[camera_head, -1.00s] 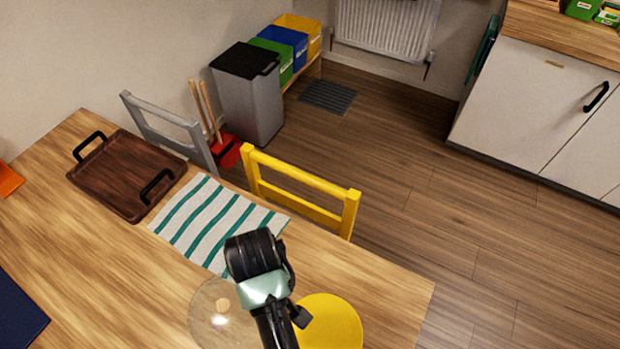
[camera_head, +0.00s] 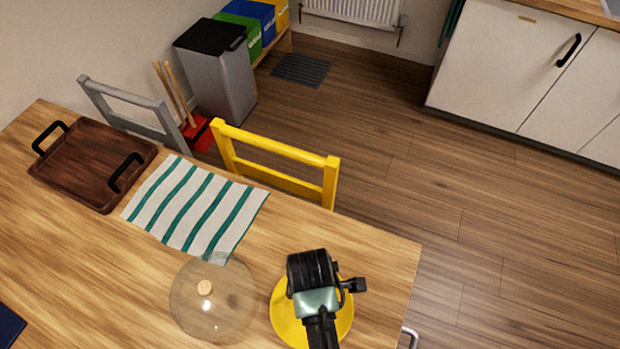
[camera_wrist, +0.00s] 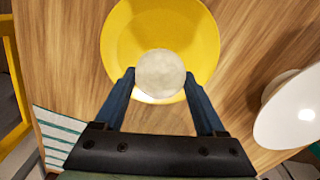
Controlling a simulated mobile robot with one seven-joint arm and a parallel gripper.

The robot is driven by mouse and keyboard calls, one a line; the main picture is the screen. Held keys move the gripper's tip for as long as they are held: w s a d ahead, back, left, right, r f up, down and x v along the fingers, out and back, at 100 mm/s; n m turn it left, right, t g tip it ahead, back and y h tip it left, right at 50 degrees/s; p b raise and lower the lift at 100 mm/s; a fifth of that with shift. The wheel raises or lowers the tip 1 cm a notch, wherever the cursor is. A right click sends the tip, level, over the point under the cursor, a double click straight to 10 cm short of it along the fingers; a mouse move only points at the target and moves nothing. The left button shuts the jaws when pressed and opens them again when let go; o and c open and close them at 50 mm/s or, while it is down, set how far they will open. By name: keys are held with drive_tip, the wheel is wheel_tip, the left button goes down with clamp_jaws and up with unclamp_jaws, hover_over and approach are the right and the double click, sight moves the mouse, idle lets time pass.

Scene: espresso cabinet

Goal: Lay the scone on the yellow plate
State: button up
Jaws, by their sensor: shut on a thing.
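The yellow plate (camera_head: 283,317) lies on the table near its right end, partly hidden by my arm in the head view. It also shows in the wrist view (camera_wrist: 160,30), below my gripper. The scone (camera_wrist: 160,74) is a pale round piece between the fingers of my gripper (camera_wrist: 160,82), which is shut on it. In the wrist view the scone overlaps the near part of the plate. I cannot tell whether it touches the plate. In the head view my arm hides the scone and the fingertips.
A striped cloth (camera_head: 195,210) and a dark wooden tray (camera_head: 92,165) lie farther left. A yellow chair (camera_head: 275,160) stands at the table's far edge. Bare table lies right of the plate.

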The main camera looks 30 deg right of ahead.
drive_tip(key=shift+f, duration=2.05)
drive_tip(key=shift+f, duration=0.15)
drive_tip(key=o, duration=1.3)
wheel_tip(320, 180, up, 12)
drive_tip(key=shift+r+p, duration=0.2)
drive_tip(key=shift+p, duration=0.15)
